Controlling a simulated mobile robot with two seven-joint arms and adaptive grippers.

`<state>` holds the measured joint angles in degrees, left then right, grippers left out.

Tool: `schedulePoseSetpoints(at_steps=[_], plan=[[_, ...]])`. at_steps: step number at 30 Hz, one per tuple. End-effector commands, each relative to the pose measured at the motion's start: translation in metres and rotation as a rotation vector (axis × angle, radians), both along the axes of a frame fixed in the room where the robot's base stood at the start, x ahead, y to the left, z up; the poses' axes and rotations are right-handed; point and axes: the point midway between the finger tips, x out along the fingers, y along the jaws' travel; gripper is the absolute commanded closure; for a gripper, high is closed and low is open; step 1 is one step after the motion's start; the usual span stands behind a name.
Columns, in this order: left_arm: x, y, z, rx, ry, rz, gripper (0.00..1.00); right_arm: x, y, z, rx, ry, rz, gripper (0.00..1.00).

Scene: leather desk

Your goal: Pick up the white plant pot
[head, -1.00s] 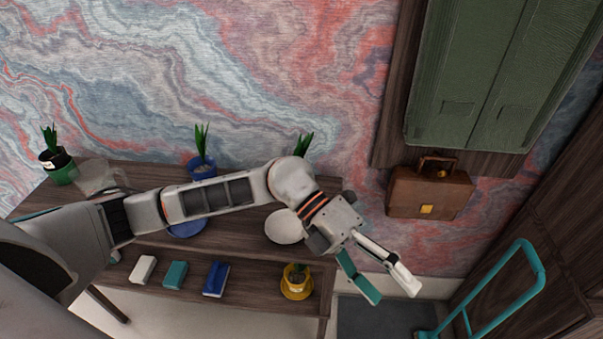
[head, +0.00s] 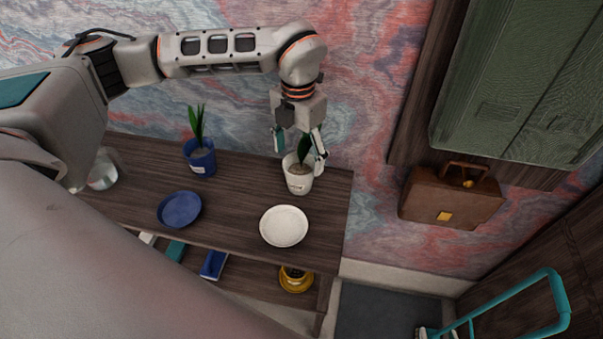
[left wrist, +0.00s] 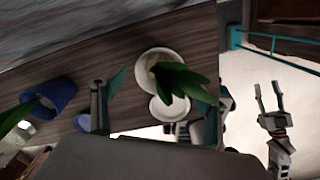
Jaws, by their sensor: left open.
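The white plant pot (head: 299,183) with a green leafy plant stands upright on the dark wooden shelf's top, near its right end. My left gripper (head: 300,160) is open just above it, its fingers spread to either side of the plant at about rim height. The fingers have not closed on the pot. In the left wrist view the white pot (left wrist: 146,71) shows between the fingers, with leaves covering part of it. My right gripper (left wrist: 267,97) shows at the right of that view, open and empty, away from the pot.
A white saucer (head: 283,226) lies in front of the pot. A blue pot (head: 201,161) and blue saucer (head: 179,210) are to the left. A yellow pot (head: 296,279) is on the lower shelf. A brown briefcase (head: 451,195) hangs at the right.

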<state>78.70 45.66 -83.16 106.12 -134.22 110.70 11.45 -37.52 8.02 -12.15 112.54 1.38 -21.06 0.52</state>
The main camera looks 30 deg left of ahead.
Motion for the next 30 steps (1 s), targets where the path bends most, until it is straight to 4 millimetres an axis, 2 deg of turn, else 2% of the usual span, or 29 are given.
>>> schedulePoseSetpoints(at_steps=[12, 20, 21, 27, 30], plan=[[0.004, 0.0, -0.05, -0.002, -0.001, -0.002, 0.27, 0.003, 0.0, 0.004, -0.001, -0.002, 0.001, 0.6], [0.004, 0.0, -0.054, -0.002, -0.002, -0.002, 0.27, 0.005, 0.001, 0.007, 0.0, -0.009, 0.001, 0.6], [0.004, 0.0, -0.054, -0.002, -0.002, -0.002, 0.29, 0.005, 0.001, 0.007, 0.0, -0.01, 0.001, 0.6], [0.004, 0.0, -0.054, -0.002, -0.002, -0.002, 0.79, 0.005, 0.0, 0.008, 0.0, -0.01, 0.001, 0.6], [0.005, -0.001, -0.053, -0.003, -0.002, -0.002, 0.8, 0.005, 0.0, 0.008, 0.0, -0.01, 0.001, 0.6]])
